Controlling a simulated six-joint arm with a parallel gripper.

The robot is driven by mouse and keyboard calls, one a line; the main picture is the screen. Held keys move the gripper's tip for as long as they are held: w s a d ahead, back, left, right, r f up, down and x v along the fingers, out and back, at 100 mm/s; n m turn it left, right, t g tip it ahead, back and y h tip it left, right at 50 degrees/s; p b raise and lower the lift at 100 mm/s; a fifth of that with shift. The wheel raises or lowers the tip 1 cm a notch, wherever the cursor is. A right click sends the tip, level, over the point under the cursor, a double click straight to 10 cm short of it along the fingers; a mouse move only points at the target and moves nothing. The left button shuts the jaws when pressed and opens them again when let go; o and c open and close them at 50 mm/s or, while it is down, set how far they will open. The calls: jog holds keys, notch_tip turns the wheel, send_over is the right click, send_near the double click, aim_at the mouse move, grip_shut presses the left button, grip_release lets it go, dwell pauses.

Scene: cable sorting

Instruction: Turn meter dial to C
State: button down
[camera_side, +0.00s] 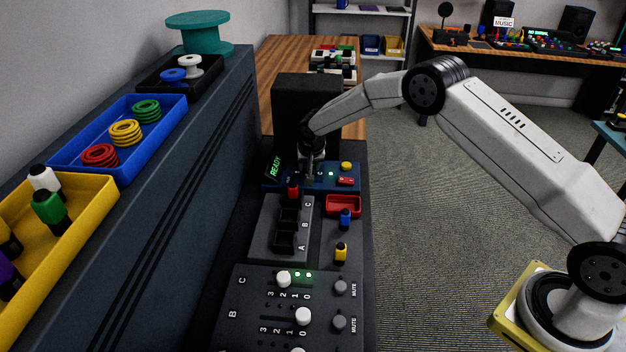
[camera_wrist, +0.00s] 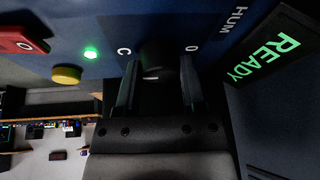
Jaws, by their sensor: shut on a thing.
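The blue meter box (camera_side: 352,172) stands behind the socket block, with its dial hidden by my gripper (camera_side: 311,172) in the side view. In the wrist view the black dial (camera_wrist: 158,52) sits between the letters C and O on the blue face. My gripper (camera_wrist: 158,76) has one finger on each side of the dial and is shut on it. A small pale mark shows between the fingers; I cannot tell for certain which letter the dial points to.
A READY screen (camera_wrist: 262,58) stands beside the dial. A yellow button (camera_wrist: 66,74), a green lamp (camera_wrist: 90,53) and a red part (camera_wrist: 20,42) are on the other side. A red plug (camera_side: 293,188) is in the socket block (camera_side: 265,238). A red tray (camera_side: 343,206) is in front of the meter.

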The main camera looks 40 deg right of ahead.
jog(key=shift+c, duration=1)
grip_release()
jog(key=shift+r, duration=0.1)
jog(key=shift+r, duration=0.15)
jog(key=shift+v, duration=3.15)
jog(key=shift+s+a+r, duration=0.15)
jog(key=shift+s+r, duration=0.15)
jog(key=shift+r, duration=0.15)
